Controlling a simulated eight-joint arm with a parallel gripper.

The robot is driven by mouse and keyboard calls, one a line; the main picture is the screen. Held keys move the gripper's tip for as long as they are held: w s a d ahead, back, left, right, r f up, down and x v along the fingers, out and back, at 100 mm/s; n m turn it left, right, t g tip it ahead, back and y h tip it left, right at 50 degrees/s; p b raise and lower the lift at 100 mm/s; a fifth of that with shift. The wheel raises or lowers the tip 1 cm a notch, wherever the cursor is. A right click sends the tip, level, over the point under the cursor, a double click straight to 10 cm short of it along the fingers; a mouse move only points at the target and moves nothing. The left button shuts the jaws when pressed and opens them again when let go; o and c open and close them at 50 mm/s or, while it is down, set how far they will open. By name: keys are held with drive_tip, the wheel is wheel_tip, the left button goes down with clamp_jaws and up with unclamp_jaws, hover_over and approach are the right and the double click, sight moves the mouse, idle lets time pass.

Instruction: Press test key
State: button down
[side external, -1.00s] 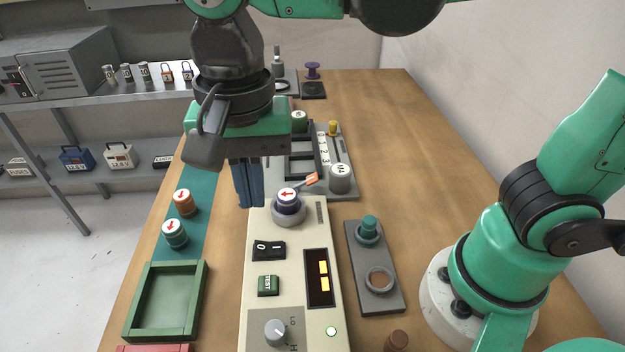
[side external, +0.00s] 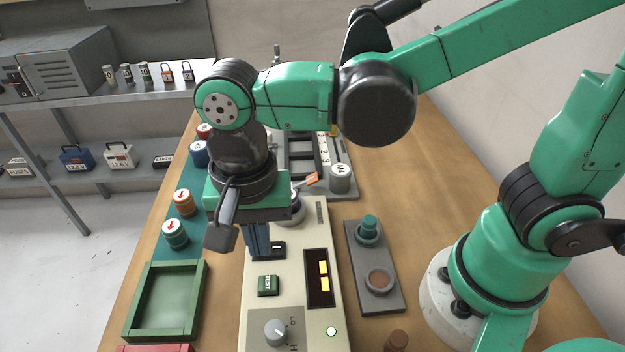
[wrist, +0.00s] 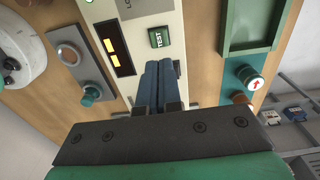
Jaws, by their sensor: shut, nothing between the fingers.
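The green test key (side external: 268,285), marked TEST, sits on the cream panel (side external: 257,321), in front of the dark rocker switch (side external: 279,249). It also shows in the wrist view (wrist: 159,38), just beyond my fingertips. My gripper (side external: 262,256) is shut and empty, with its blue fingers pointing down over the rocker switch, a short way behind the test key. In the wrist view the closed fingers (wrist: 159,66) end close to the key's near edge, apart from it. The fingers hide part of the rocker switch. I cannot tell their exact height above the panel.
A display with two lit yellow segments (side external: 322,276) is right of the key. A grey knob (side external: 275,331) and a lit green lamp (side external: 331,331) are in front. A green tray (side external: 203,299) is at left. A grey plate with a teal plug (side external: 369,228) is at right.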

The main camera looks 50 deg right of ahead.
sight(267, 281)
drive_tip(key=shift+f, duration=3.3)
drive_tip(key=shift+f, duration=0.9)
wheel_tip(267, 281, up, 14)
drive_tip(key=shift+r, duration=0.25)
drive_tip(key=w+d+f+n+t, duration=0.1)
drive_tip(key=d+n+t, duration=0.2)
drive_tip(key=d, duration=0.5)
drive_tip(key=w+d+f+n+t, duration=0.2)
drive_tip(key=d+n+t, duration=0.2)
drive_tip(key=d+n, duration=0.2)
drive_tip(key=d, duration=0.2)
drive_tip(key=shift+w+d, duration=0.15)
drive_tip(key=shift+d, duration=0.2)
